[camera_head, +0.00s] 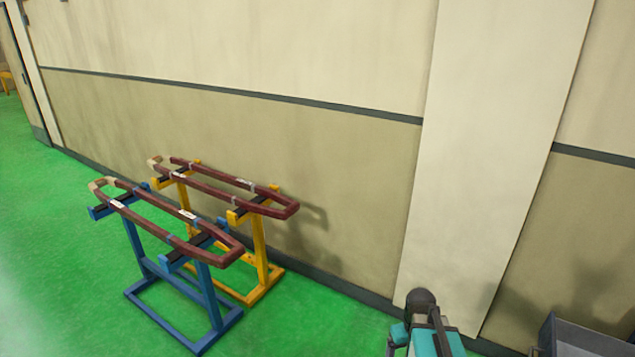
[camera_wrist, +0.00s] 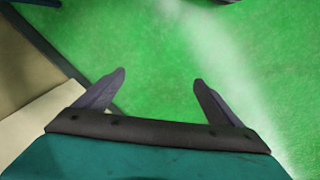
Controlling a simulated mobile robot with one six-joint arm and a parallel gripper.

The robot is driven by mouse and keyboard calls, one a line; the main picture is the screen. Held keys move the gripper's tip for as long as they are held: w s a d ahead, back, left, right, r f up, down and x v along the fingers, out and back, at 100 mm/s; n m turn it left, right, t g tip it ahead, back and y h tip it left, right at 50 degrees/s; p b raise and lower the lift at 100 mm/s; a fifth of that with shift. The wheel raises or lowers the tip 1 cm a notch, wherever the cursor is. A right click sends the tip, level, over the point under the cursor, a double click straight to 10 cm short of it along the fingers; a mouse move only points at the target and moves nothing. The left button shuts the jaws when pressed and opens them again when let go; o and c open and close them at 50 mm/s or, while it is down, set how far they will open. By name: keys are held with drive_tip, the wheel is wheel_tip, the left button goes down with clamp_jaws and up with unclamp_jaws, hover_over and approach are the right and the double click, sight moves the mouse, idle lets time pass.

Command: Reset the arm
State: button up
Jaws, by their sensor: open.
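My gripper (camera_wrist: 160,85) shows in the wrist view with its two dark fingers spread wide apart. Nothing is between them; green floor lies beyond. In the head view, a teal and dark part of my arm (camera_head: 430,338) shows at the bottom, right of centre, in front of the wall. The fingers cannot be made out in the head view.
A blue stand (camera_head: 165,277) and a yellow stand (camera_head: 261,250) each carry a dark red coil, left of centre near the wall (camera_head: 330,190). A grey bin-like object (camera_head: 590,338) is at the bottom right. Green floor (camera_head: 50,270) is clear at the left.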

drive_tip(key=s+a+f+m, duration=0.2)
drive_tip(key=a, duration=0.9)
drive_tip(key=s+f+g+b, duration=0.6)
drive_tip(key=s+f+b, duration=0.4)
drive_tip(key=s+f, duration=1.6)
wheel_tip(320, 180, down, 2)
drive_tip(key=shift+d+f+y, duration=0.15)
drive_tip(key=shift+f+y, duration=0.05)
drive_tip(key=shift+y, duration=0.2)
